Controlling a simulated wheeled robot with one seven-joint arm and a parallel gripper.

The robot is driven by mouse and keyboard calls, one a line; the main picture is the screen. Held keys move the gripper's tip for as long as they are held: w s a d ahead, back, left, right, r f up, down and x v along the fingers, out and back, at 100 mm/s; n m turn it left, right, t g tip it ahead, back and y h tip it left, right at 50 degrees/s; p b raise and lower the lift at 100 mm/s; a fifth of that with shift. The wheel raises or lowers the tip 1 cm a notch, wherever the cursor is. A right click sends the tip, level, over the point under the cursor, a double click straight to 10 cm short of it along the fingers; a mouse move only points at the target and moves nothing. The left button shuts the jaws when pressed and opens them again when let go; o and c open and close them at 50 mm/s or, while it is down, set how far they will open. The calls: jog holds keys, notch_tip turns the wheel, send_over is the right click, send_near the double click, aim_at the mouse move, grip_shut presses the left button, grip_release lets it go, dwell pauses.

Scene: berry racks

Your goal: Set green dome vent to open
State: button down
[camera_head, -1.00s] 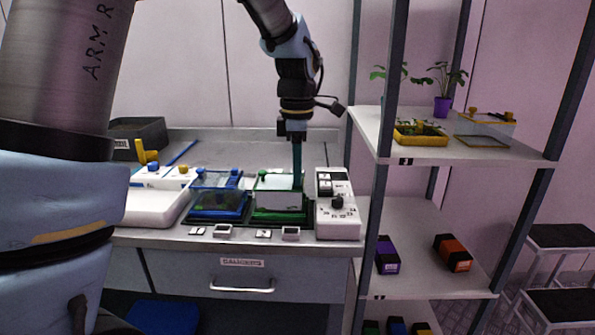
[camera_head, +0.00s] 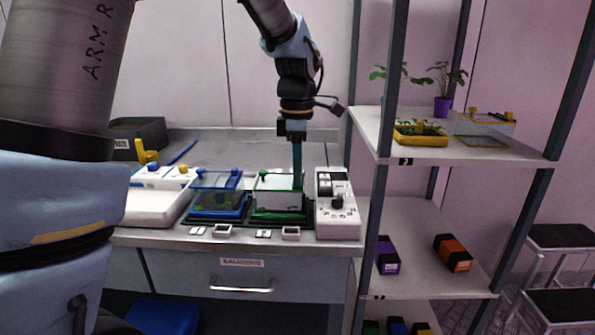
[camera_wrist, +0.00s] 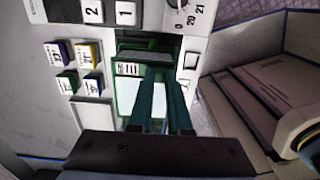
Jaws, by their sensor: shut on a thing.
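The green dome (camera_head: 278,193) is a clear box with a green base and green trim, standing on the bench beside the blue dome (camera_head: 217,192). My gripper (camera_head: 297,184) points straight down at the right side of the green dome's top. In the wrist view my gripper's teal fingers (camera_wrist: 160,108) are close together over the green dome (camera_wrist: 127,92). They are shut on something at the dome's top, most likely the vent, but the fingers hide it. I cannot tell the vent's position.
A white control box (camera_head: 338,207) with a dial stands just right of the green dome. Small label holders (camera_head: 263,234) lie along the bench front. A shelf rack (camera_head: 470,150) with plants stands to the right. A dark bin (camera_head: 138,137) is at the back left.

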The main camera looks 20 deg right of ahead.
jog(key=w, duration=0.1)
jog(key=w+d+p, duration=0.1)
jog(key=shift+w+d+r+p, duration=0.15)
jog(key=shift+w+p, duration=0.15)
jog(key=shift+w, duration=0.05)
jog(key=shift+w+d, duration=0.15)
jog(key=shift+w, duration=0.25)
jog(key=c, duration=0.8)
grip_release()
jog(key=shift+c, duration=0.2)
